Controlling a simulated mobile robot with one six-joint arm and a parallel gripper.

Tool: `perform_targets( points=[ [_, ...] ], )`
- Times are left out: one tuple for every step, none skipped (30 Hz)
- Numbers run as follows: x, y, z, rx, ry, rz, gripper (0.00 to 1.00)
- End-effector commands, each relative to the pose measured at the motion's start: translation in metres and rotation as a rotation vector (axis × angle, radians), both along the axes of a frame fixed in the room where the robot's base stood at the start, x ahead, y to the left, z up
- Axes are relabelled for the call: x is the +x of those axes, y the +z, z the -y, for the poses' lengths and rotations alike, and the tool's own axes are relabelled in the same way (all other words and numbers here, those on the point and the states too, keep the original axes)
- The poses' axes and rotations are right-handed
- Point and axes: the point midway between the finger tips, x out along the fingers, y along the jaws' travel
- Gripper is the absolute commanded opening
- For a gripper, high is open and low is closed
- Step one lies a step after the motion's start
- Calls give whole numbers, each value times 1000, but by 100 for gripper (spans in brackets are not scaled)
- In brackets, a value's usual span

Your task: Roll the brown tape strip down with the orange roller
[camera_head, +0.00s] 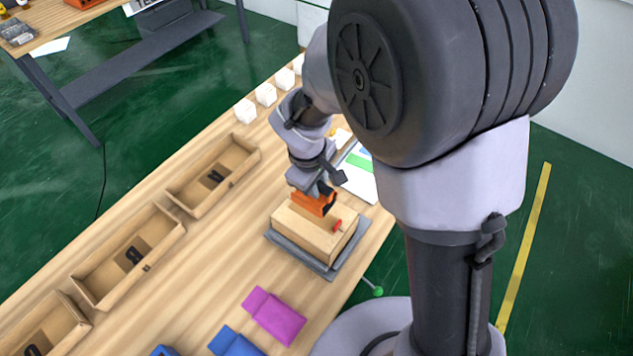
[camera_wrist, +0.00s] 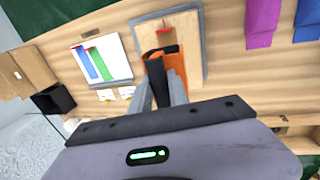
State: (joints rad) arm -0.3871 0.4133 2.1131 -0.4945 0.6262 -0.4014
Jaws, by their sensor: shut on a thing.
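My gripper (camera_head: 318,189) is shut on the orange roller (camera_head: 314,203), pointing down over the cardboard box (camera_head: 304,236). The roller is at the top of the box; I cannot tell whether it touches it. In the wrist view the orange roller (camera_wrist: 175,63) sits between the fingers of my gripper (camera_wrist: 164,82), with the box (camera_wrist: 187,38) behind it. A small red piece (camera_head: 337,225) lies on the box top beside the roller and also shows in the wrist view (camera_wrist: 163,30). The brown tape strip does not stand out from the box; the roller may hide part.
The box rests on a grey plate (camera_head: 331,273) near the table edge. Open trays (camera_head: 126,255) line the left side. Pink (camera_head: 273,315) and blue (camera_head: 235,342) folded items lie in front. Small white boxes (camera_head: 266,94) and a coloured sheet (camera_wrist: 102,60) lie nearby.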

Motion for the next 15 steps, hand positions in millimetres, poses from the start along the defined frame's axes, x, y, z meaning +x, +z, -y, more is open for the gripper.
perform_targets(
  points=[
    [0, 1, 0, 0, -1, 0, 0],
    [0, -1, 0, 0, -1, 0, 0],
    [0, -3, 0, 0, -1, 0, 0],
    [0, -6, 0, 0, 0, 0, 0],
    [0, -8, 1, 0, 0, 0, 0],
    [0, -13, 1, 0, 0, 0, 0],
    [0, -16, 1, 0, 0, 0, 0],
    [0, -20, 1, 0, 0, 0, 0],
    [0, -26, 1, -1, 0, -1, 0],
    [0, -30, 1, -1, 0, -1, 0],
    [0, -35, 1, -1, 0, -1, 0],
    [0, -41, 1, -1, 0, -1, 0],
    [0, -45, 1, -1, 0, -1, 0],
    [0, -49, 1, -1, 0, -1, 0],
    [0, -54, 1, -1, 0, -1, 0]
  ],
)
